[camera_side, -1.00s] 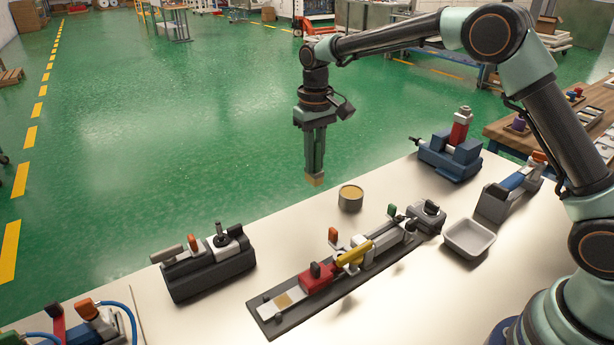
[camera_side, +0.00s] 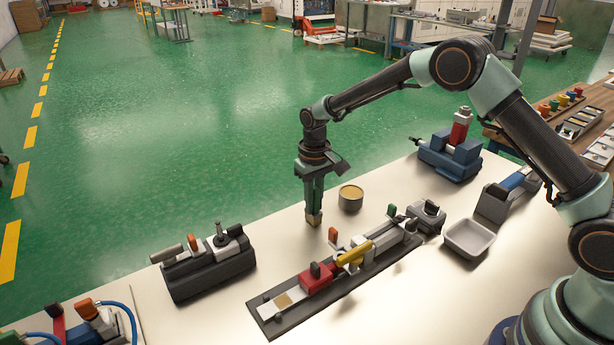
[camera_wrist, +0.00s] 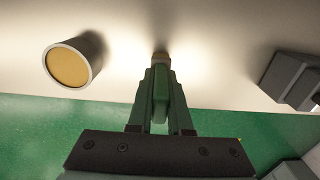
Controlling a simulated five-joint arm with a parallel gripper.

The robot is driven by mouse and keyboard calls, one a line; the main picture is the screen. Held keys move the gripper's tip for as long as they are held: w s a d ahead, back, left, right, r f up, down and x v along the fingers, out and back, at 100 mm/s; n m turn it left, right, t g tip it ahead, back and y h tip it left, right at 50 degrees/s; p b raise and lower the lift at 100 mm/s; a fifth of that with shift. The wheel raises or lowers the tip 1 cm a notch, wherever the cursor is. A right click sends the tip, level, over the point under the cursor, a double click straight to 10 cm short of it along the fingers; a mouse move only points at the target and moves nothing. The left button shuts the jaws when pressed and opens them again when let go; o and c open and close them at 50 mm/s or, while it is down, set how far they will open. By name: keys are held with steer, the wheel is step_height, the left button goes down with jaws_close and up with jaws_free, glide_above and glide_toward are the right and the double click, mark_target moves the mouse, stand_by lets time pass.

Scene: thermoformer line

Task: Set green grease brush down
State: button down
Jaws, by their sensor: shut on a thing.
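My gripper (camera_side: 314,205) points straight down near the far edge of the white table. It is shut on the green grease brush (camera_wrist: 160,98), which hangs upright between the fingers. The brush's tan bristle end (camera_side: 313,219) is at or just above the tabletop; I cannot tell if it touches. The brush's green body is partly hidden by the fingers in the side view. A round grey tin with a tan top (camera_side: 350,197) stands just right of the brush in the side view; it also shows at the upper left in the wrist view (camera_wrist: 72,64).
A long dark rail fixture (camera_side: 340,278) with red, yellow and grey parts lies in front. A black clamp unit (camera_side: 212,265) stands to the left. A grey tray (camera_side: 468,239) and a blue machine (camera_side: 449,158) stand to the right.

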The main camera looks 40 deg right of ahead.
steer(key=c, duration=0.8)
jaws_free()
steer(key=shift+f, duration=0.1)
steer(key=shift+c, duration=0.2)
step_height(320, 180, up, 13)
steer(key=shift+f, duration=0.2)
steer(key=s+d+r+t, duration=0.3)
steer(key=s+d+r, duration=0.1)
steer(key=s+r, duration=0.7)
steer(key=s+d+f+t, duration=0.1)
steer(key=s+d+t, duration=0.1)
steer(key=s, duration=1)
steer(key=shift+d+f+t, duration=0.3)
steer(key=shift+d+f, duration=0.05)
steer(key=shift+d, duration=0.15)
